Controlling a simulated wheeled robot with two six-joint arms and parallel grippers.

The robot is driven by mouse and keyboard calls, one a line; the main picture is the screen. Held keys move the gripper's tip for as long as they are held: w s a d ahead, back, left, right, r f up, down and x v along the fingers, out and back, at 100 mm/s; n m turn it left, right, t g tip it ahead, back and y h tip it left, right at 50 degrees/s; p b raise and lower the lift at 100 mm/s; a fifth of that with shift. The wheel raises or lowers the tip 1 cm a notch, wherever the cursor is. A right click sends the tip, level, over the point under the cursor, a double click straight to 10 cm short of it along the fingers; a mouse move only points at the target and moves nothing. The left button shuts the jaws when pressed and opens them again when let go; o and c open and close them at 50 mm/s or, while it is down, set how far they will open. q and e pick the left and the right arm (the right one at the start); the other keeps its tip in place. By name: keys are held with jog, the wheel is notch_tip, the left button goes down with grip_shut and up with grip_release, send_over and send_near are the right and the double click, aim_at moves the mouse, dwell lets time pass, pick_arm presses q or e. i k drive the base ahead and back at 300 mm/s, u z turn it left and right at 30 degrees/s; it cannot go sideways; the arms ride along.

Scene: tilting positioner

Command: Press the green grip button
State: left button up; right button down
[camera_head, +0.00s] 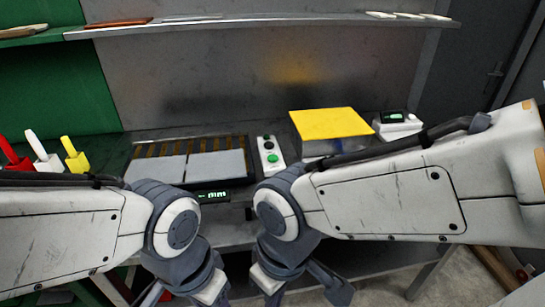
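The green grip button (272,158) is a round button on a narrow white control box (268,169) on the bench, just right of the striped plate. A dark round button sits above it on the same box. My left gripper (185,296) and my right gripper (305,290) hang low at the bottom of the picture, in front of the bench and well apart from the button. Both are partly hidden by my wrists and the picture edge, so I cannot tell how their fingers stand.
A dark plate with yellow stripes and grey panels (205,165) lies left of the box. A yellow-topped block (330,123) and a white device with a screen (397,125) stand right. Red, white and yellow handled items (75,160) stand far left. A shelf (270,23) runs above.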

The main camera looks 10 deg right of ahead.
aim_at(272, 158)
jog(key=k, duration=0.65)
jog(key=u, duration=0.55)
jog(key=i, duration=1.15)
jog(key=z, duration=0.7)
jog(key=i, duration=0.35)
jog(key=z, duration=0.45)
